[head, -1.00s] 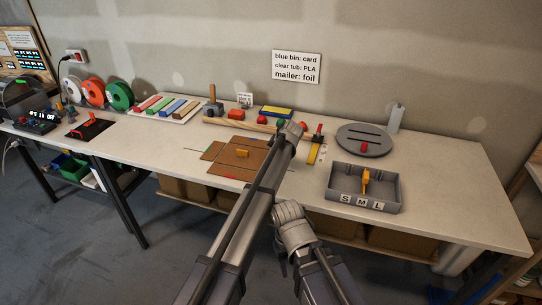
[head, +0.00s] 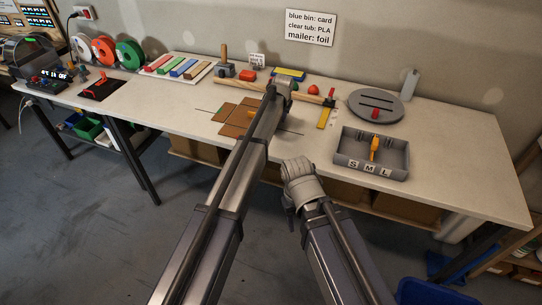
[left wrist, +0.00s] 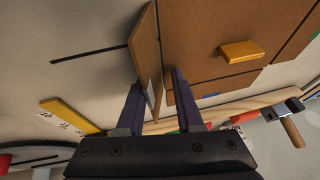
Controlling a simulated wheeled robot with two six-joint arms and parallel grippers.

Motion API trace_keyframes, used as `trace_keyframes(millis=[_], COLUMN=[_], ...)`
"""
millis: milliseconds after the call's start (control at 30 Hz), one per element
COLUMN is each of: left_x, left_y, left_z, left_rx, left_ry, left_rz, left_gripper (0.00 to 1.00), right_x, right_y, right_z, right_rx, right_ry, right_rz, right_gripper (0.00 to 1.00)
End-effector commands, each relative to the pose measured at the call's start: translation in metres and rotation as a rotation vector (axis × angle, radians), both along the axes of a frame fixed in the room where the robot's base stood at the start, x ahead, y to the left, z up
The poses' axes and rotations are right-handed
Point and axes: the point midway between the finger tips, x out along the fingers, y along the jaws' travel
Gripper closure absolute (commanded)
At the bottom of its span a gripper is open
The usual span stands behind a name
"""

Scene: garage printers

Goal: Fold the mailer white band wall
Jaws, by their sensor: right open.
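The brown cardboard mailer (head: 233,114) lies on the bench, partly hidden by my left arm in the head view. In the left wrist view, one wall (left wrist: 146,45) stands up from the mailer's base (left wrist: 205,75), with a pale strip near its lower end. A yellow-orange block (left wrist: 240,50) lies on the base. My left gripper (left wrist: 158,92) is open, with the standing wall between its fingers; the right finger is apart from it, and contact on the left is unclear. Its fingers are hidden in the head view. My right gripper (head: 290,203) is open and empty, in front of the bench.
A grey tray marked S M L (head: 345,158) holds an orange tool. Spools and coloured bars stand left. Bare bench lies left of the mailer.

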Motion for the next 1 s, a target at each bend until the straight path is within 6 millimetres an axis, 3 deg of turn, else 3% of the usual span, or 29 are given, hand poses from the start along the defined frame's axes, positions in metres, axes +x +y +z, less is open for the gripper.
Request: trace_keyframes(millis=[167, 667, 733, 1000], left_x=[0.004, -0.029, -0.046, -0.097], left_y=[0.009, 0.016, 0.014, 0.011], left_z=[0.002, 0.084, 0.073, 0.070], left_rx=[-0.159, -0.171, -0.166, -0.143], left_ry=[0.046, 0.051, 0.065, 0.115], left_rz=[0.004, 0.000, -0.002, -0.003], left_gripper=[0.65, 0.65, 0.65, 0.65], right_x=[0.000, 0.000, 0.000, 0.000], right_y=[0.000, 0.000, 0.000, 0.000], right_z=[0.005, 0.087, 0.077, 0.078], right_rx=[0.000, 0.000, 0.000, 0.000], right_ry=[0.000, 0.000, 0.000, 0.000], right_rz=[0.000, 0.000, 0.000, 0.000], right_gripper=[0.50, 0.50, 0.50, 0.50])
